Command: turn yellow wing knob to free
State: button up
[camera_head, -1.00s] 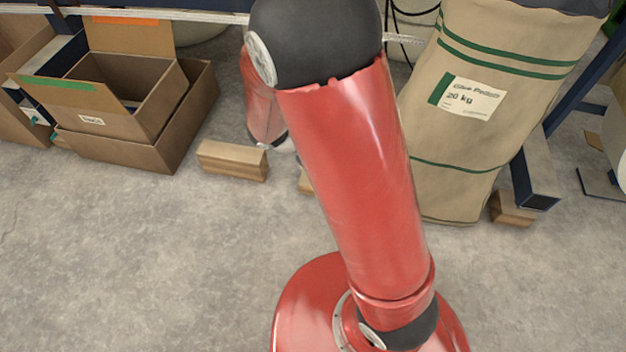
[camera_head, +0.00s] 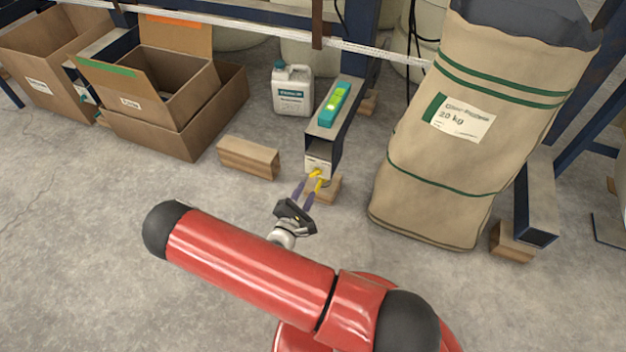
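The yellow wing knob (camera_head: 316,173) sits on the light front plate at the near end of a dark metal beam (camera_head: 323,147), close to the floor. My gripper (camera_head: 310,184) points away from the camera toward the knob. Its two purple fingers are apart with a gap between them, and I read it as open. The fingertips are at or very near the knob; I cannot tell whether they touch it. A second yellow patch shows by the right fingertip, and part of the knob may be hidden there. The knob's exact angle is too small to read.
A teal device with a lit green face (camera_head: 334,104) lies on the beam. A wooden block (camera_head: 248,157) and cardboard boxes (camera_head: 150,131) stand left. A white jug (camera_head: 293,90) stands behind. A large pellet sack (camera_head: 440,160) stands close on the right. Floor at front left is clear.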

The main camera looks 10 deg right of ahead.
aim_at(315, 176)
jog(key=x, duration=0.7)
jog(key=shift+s+b, duration=0.1)
jog(key=shift+b, duration=0.3)
grip_shut()
